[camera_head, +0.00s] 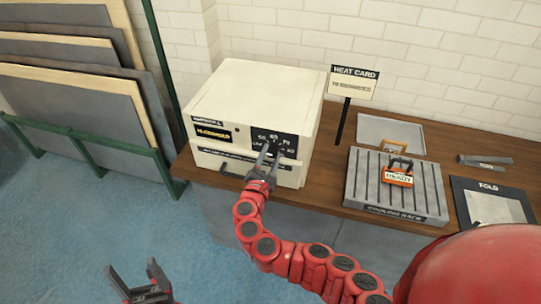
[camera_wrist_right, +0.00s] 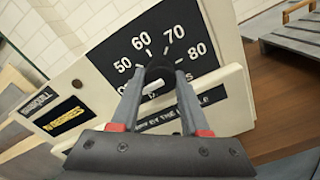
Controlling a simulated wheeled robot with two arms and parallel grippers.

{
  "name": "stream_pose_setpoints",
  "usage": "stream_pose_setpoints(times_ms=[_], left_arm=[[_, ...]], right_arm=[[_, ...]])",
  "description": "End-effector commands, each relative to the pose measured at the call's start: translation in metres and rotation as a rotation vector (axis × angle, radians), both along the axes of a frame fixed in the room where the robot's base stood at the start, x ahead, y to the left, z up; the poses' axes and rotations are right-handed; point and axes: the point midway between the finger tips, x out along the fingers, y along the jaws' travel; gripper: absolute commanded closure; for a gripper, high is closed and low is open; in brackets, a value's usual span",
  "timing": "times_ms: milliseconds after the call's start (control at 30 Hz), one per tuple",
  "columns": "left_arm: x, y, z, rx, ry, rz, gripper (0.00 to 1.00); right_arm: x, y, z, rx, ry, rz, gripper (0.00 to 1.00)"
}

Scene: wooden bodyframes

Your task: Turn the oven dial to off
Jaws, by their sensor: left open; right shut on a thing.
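The cream oven (camera_head: 255,88) stands on the wooden counter against the wall. Its black dial panel (camera_head: 290,138) carries the numbers 50, 60, 70 and 80 around the dial, clear in the right wrist view (camera_wrist_right: 207,65). The dark dial (camera_wrist_right: 158,72) is between the fingers of my right gripper (camera_wrist_right: 160,88), which is shut on it. A white mark on the dial slants toward the lower left. Lettering below the dial is partly hidden by the fingers. In the head view my right gripper (camera_head: 271,153) reaches the oven front. My left gripper (camera_head: 142,277) is open and empty over the floor.
A cooling rack (camera_head: 357,190) with an orange-framed item labelled READY (camera_head: 398,179) stands right of the oven. A HEAT CARD sign (camera_head: 353,83), a grey tray (camera_head: 372,130) and a FOLD board (camera_head: 465,187) are near. Boards lean in a green rack (camera_head: 120,157) at left.

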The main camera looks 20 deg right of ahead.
Motion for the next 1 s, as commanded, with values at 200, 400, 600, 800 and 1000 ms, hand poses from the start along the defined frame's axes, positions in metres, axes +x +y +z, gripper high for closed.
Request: stream_pose_setpoints(times_ms=[200, 400, 600, 800, 1000], left_arm=[[0.000, 0.000, 0.000, 0.000, 0.000, 0.000, 0.25], [0.000, 0.000, 0.000, 0.000, 0.000, 0.000, 0.25], [0.000, 0.000, -0.003, 0.000, 0.000, 0.000, 0.25], [0.000, 0.000, -0.014, 0.000, 0.000, 0.000, 0.25], [0.000, 0.000, -0.030, 0.000, 0.000, 0.000, 0.25]], right_arm=[[0.000, 0.000, -0.002, 0.001, 0.004, 0.000, 0.25], [0.000, 0.000, -0.001, 0.001, 0.002, 0.000, 0.25], [-0.006, 0.005, -0.002, 0.001, 0.000, 0.004, 0.25], [-0.032, 0.025, -0.004, 0.003, 0.000, 0.008, 0.25], [-0.074, 0.052, -0.006, 0.001, 0.002, 0.010, 0.25]])
